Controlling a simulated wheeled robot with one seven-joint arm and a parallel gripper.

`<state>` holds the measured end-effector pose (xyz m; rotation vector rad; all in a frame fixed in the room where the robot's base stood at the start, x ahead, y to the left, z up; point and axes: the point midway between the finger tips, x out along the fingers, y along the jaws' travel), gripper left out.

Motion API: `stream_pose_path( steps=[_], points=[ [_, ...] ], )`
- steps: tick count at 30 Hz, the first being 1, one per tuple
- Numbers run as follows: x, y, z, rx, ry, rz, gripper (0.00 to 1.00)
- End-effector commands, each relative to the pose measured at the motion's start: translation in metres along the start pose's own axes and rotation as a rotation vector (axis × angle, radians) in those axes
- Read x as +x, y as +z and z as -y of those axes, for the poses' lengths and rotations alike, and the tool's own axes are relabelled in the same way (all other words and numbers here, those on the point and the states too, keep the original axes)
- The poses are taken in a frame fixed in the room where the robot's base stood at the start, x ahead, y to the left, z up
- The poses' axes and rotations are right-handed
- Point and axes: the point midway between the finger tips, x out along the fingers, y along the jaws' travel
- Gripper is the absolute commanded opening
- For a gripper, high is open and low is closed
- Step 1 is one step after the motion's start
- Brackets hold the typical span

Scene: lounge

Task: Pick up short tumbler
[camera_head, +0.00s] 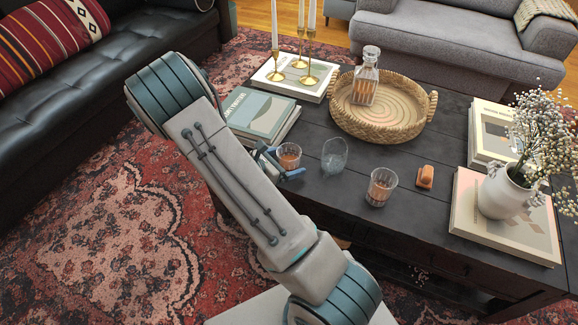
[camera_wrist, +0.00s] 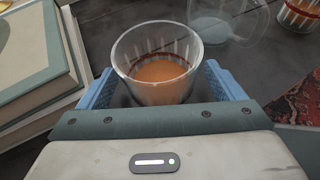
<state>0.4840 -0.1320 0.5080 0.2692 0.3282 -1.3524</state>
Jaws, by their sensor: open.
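A short clear tumbler (camera_head: 289,156) with amber drink stands upright on the dark coffee table, the leftmost of three glasses. In the wrist view this tumbler (camera_wrist: 156,70) sits between the two blue fingers of my gripper (camera_wrist: 158,80), close to the palm. My gripper (camera_head: 278,163) is open, with a finger on either side of the glass. I cannot tell whether either finger touches it. The lower part of the tumbler is partly hidden by my gripper in the wrist view.
An empty glass (camera_head: 334,160) stands just right of the tumbler, and another amber-filled glass (camera_head: 381,188) is further right by an orange-brown block (camera_head: 425,177). Books (camera_head: 258,116) lie close on the left. A wicker tray (camera_head: 345,124) with a decanter (camera_head: 366,78) is behind.

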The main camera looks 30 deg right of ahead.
Motion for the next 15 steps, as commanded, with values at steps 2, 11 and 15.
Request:
stream_pose_path(
  steps=[2, 11, 15],
  points=[
    [0.0095, -0.002, 0.0005, -0.001, -0.001, 0.0, 0.88],
    [0.0128, -0.0004, 0.0, -0.001, 0.001, -0.001, 0.86],
    [0.0127, -0.0004, 0.0001, -0.001, 0.001, -0.001, 0.47]
  ],
)
